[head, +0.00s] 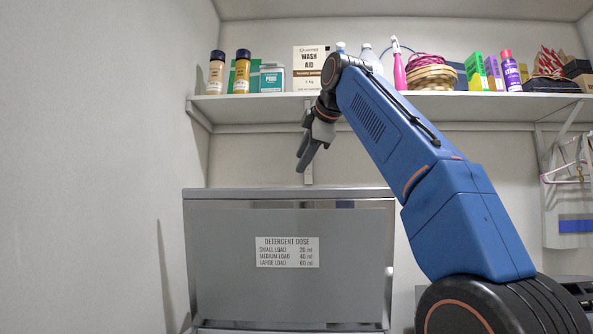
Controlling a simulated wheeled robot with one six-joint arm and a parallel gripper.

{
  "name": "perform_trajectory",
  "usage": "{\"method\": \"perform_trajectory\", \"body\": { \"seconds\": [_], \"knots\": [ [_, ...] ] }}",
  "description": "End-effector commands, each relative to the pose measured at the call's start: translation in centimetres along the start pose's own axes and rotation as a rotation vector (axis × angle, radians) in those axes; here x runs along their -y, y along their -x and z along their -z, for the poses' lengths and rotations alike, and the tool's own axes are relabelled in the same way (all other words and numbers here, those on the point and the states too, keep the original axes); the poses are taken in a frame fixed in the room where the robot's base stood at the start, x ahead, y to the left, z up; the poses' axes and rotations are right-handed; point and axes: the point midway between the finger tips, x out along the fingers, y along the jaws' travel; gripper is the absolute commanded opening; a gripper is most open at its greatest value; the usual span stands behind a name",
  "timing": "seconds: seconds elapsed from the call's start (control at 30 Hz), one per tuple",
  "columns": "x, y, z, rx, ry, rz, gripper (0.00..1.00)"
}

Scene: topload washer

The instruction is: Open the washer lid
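A wide grey upright panel (225,228), part of the washer, stands at lower centre below the shelf. It bears a white label (287,252) headed "Detergent dose". A lighter metal strip runs along its top edge. I cannot tell for sure whether this panel is the raised lid or another face of the washer. The washer's lower part and tub opening are out of view. My gripper (299,163) hangs above the panel's top edge, pointing down and left. Its two fingers look parted, with nothing between them. It appears apart from the panel; its depth is unclear.
A white shelf (255,107) spans the wall above, with bottles, boxes and a basket (433,77) on it. My gripper hangs just below its level. Hangers (566,178) hang at right. A wall closes the left side.

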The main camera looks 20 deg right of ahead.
Motion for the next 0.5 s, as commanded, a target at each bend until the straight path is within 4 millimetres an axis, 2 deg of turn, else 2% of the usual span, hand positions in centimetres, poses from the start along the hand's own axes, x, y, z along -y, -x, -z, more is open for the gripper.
{"method": "perform_trajectory", "body": {
  "seconds": [0.1, 0.2, 0.5],
  "knots": [
    [-0.1, 1.8, 0.0, 0.000, 0.000, -0.002, 0.35],
    [-0.1, 2.8, 0.0, 0.000, 0.000, -0.002, 0.35],
    [0.0, 3.5, 0.0, 0.000, 0.000, 0.000, 0.35]
  ]
}}
